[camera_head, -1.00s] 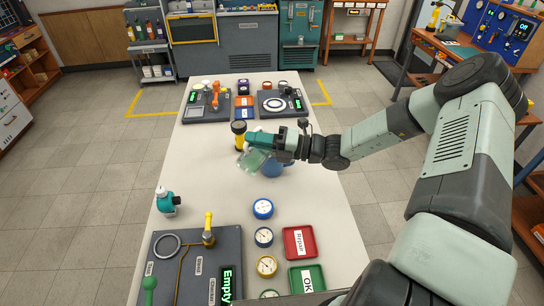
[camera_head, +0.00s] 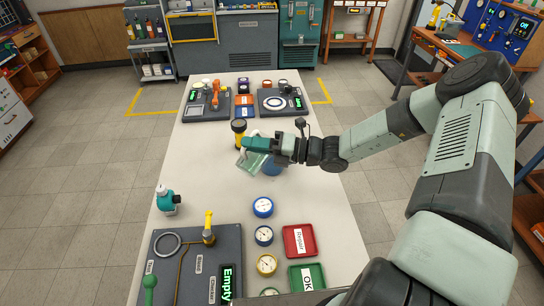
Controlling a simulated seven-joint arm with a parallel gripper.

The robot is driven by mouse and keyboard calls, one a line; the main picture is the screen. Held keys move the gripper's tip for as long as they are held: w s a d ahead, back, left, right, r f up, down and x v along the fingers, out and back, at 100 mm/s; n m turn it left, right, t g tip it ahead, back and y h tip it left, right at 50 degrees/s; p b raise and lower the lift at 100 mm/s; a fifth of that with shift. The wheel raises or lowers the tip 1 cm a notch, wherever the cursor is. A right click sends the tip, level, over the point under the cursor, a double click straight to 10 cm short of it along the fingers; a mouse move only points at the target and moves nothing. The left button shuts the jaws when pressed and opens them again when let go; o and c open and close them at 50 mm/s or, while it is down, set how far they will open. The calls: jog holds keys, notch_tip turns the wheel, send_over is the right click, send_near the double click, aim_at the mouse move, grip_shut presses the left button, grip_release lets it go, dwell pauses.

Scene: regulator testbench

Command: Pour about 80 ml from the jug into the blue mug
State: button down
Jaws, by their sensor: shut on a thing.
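My gripper (camera_head: 262,145) is over the middle of the white table, shut on a clear, greenish jug (camera_head: 252,162). The jug is tilted with its lower part toward the left. The blue mug (camera_head: 272,168) stands on the table just below and right of the jug, partly hidden behind the jug and my gripper. I cannot tell whether any liquid is leaving the jug or how full the mug is.
A black and yellow flashlight-like item (camera_head: 239,132) stands close left of the jug. A teal bottle (camera_head: 167,199) is at the table's left edge. Several gauges, a red tray (camera_head: 314,240) and a green tray (camera_head: 322,278) lie at the near right. The table's middle left is clear.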

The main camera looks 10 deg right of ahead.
aim_at(247, 166)
jog(key=n, duration=0.1)
jog(key=s+a+f+n+h, duration=0.1)
jog(key=n, duration=0.1)
jog(key=shift+s+a+f, duration=0.1)
jog(key=shift+s+f, duration=0.05)
jog(key=shift+f, duration=0.05)
jog(key=shift+s+a+f+n+h, duration=0.1)
jog(key=shift+s+f+n+h, duration=0.05)
jog(key=shift+f+n+h, duration=0.35)
jog(key=shift+f, duration=0.1)
dwell(1.2)
jog(key=shift+s+a+f+n+h+b, duration=0.2)
jog(key=shift+f+n+b, duration=0.15)
jog(key=shift+f, duration=0.1)
jog(key=shift+s+a+f+n+h+b, duration=0.15)
jog(key=shift+s+f+n+h+b, duration=0.05)
jog(key=shift+f+n+b, duration=0.2)
jog(key=shift+s+a+f+n+t+h+b, duration=0.3)
jog(key=shift+s+a+f+n+h+b, duration=0.3)
jog(key=shift+f+n, duration=0.4)
jog(key=shift+s+a+f+n+t+h+b, duration=0.4)
jog(key=shift+s+f+n, duration=0.35)
jog(key=shift+f, duration=0.4)
jog(key=shift+s+a+f+n+t+h+b, duration=0.2)
jog(key=shift+s+a+f+n+h+b, duration=0.3)
jog(key=shift+s+a+f+n, duration=0.45)
jog(key=shift+w+d+f, duration=0.2)
jog(key=shift+w+d, duration=0.1)
